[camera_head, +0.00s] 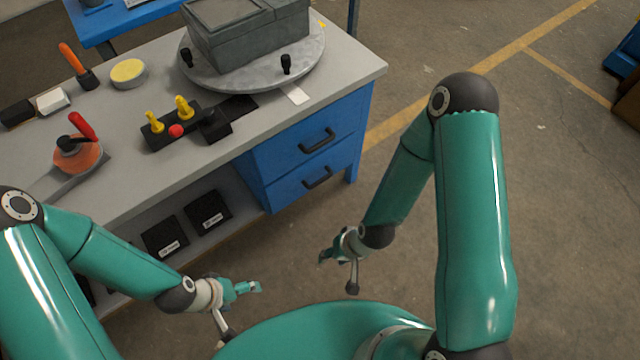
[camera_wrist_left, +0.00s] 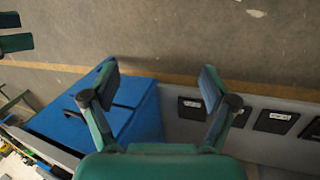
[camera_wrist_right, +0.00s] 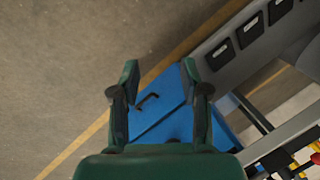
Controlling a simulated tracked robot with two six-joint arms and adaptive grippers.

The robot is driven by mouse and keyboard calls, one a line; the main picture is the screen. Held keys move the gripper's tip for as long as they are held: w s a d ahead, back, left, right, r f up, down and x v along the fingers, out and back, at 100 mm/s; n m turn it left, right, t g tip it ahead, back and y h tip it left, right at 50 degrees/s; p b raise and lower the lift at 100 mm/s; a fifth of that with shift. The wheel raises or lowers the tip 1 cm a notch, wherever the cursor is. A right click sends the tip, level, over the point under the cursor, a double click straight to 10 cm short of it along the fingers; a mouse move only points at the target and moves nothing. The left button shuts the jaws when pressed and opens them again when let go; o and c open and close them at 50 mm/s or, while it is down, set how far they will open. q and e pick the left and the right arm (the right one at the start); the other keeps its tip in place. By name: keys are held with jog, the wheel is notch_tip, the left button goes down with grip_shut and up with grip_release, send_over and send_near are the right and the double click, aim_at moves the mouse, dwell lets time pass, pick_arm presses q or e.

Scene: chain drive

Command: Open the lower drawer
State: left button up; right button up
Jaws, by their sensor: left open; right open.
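The blue drawer unit hangs under the right end of the workbench. Its lower drawer (camera_head: 290,190) is closed, with a dark bar handle (camera_head: 318,178). The upper drawer (camera_head: 285,149) above it is also closed, with its own handle (camera_head: 317,141). My right gripper (camera_head: 325,256) is open and empty, in front of and below the drawers, apart from them. In the right wrist view the lower handle (camera_wrist_right: 148,101) shows between its open fingers (camera_wrist_right: 158,82). My left gripper (camera_head: 255,288) is open and empty, further left, away from the drawers. The left wrist view shows the blue unit (camera_wrist_left: 142,105) partly behind a finger.
The grey worktop (camera_head: 345,65) holds a turntable (camera_head: 240,78) with a grey box, a block with yellow knobs (camera_head: 172,130) and several tools. Dark labelled bins (camera_head: 208,212) stand on the shelf left of the drawers. The floor in front of the drawers is clear.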

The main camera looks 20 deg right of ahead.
pick_arm(q)
jog(key=shift+o, duration=0.5)
notch_tip(320, 180, down, 11)
jog(key=b, duration=0.9)
jog(key=shift+f, duration=0.15)
pick_arm(e)
jog(key=w+f+m+t+h, duration=0.2)
jog(key=w+f+m+t, duration=0.2)
jog(key=w+f, duration=0.75)
jog(key=m+t+h+b, duration=0.9)
jog(key=m+b, duration=0.5)
jog(key=b, duration=1.4)
send_near(320, 182)
jog(key=b+x, duration=0.1)
jog(key=x, duration=0.2)
jog(key=b+x, duration=0.2)
jog(key=x, duration=0.1)
jog(key=f+b+x, duration=0.1)
jog(key=x, duration=0.3)
jog(key=shift+s+a, duration=0.1)
pick_arm(q)
notch_tip(320, 182, down, 32)
jog(key=shift+b, duration=0.3)
pick_arm(e)
jog(key=shift+w+d, duration=0.25)
jog(key=shift+w, duration=0.2)
pick_arm(q)
jog(key=shift+f, duration=0.1)
pick_arm(e)
grip_shut()
